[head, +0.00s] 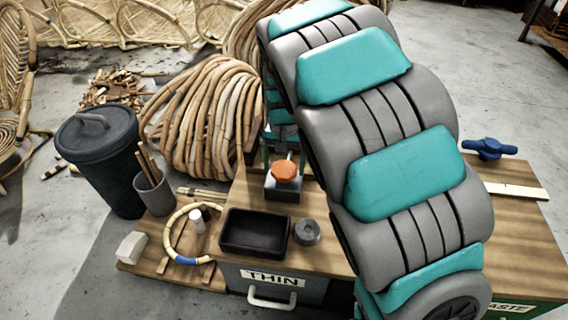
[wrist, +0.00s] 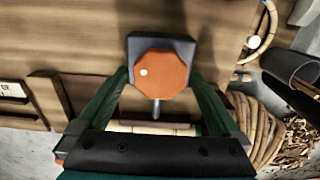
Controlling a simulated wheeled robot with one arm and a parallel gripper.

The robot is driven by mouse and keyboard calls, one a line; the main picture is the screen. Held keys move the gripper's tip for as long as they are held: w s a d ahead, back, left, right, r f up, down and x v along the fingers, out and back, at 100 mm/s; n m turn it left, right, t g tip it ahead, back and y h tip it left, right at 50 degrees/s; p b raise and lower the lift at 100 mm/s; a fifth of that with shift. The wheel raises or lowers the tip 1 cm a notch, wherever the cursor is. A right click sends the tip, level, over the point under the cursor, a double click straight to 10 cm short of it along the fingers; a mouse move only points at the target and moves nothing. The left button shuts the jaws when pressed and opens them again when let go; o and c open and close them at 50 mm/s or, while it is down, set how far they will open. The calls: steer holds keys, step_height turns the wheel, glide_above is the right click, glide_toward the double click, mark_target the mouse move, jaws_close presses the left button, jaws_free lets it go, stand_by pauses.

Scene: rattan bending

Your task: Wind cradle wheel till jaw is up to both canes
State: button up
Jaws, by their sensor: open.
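The orange cradle wheel (head: 285,171), on a dark block (head: 284,190), sits on the wooden bench. In the wrist view the wheel (wrist: 160,75) is eight-sided with a white dot. A short metal rod (wrist: 156,108) points from the block towards pale canes (wrist: 150,129), which lie crosswise between my fingers. In the head view, pale canes (head: 205,193) lie left of the block. I cannot make out the jaw or its gap to the canes. My gripper (wrist: 158,80) is open, its dark green fingers on either side of the wheel; contact is unclear. My arm hides much of the head view.
A black tray (head: 255,234) and grey round piece (head: 307,232) are in front. A cane ring (head: 183,235), white bottle (head: 198,221) and cup of sticks (head: 153,192) stand left. A blue clamp-like tool (head: 489,149) is right. A big cane coil (head: 205,120) rises behind.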

mark_target(284, 168)
steer(key=shift+r, duration=0.1)
step_height(284, 168, up, 7)
steer(key=shift+w+f, duration=0.1)
steer(key=shift+f, duration=0.1)
steer(key=shift+r, duration=0.5)
